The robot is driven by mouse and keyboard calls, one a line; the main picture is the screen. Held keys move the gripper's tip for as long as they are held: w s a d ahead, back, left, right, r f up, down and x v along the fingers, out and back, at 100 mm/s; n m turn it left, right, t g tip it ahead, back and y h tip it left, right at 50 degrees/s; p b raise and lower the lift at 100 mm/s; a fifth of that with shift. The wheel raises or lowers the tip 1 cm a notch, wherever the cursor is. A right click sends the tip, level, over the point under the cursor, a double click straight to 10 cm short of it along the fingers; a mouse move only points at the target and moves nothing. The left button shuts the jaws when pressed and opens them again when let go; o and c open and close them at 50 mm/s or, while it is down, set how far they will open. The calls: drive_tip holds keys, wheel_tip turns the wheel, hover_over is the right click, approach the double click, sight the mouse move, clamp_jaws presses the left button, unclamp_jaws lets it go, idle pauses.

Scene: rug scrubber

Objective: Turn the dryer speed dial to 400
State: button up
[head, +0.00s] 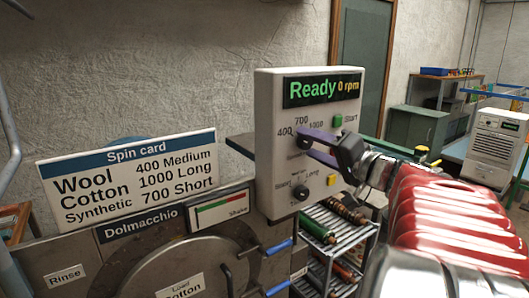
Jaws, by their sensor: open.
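The dryer control box (272,120) is pale, and its screen (318,89) reads "Ready 0 rpm". The speed dial (303,142) is dark and sits on the upper face among the labels 400, 700 and 1000; 400 is at its left, 700 above, 1000 at upper right. My gripper (310,146) comes in from the right, its two purple-padded fingers apart, one above and one below the dial. Whether they touch it I cannot tell. The fingers partly hide the dial, and its pointing direction is unclear.
Below is a second dark dial (301,192) with Short and Long labels. A green Start button (337,121) and a yellow button (331,180) are close to my gripper. A spin card (130,178) reads Wool 400 Medium, Cotton 1000 Long, Synthetic 700 Short. Blue-handled levers (279,247) stick out lower down.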

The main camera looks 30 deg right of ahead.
drive_tip(key=s, duration=1.3)
drive_tip(key=shift+s+d, duration=0.15)
drive_tip(key=shift+f, duration=0.15)
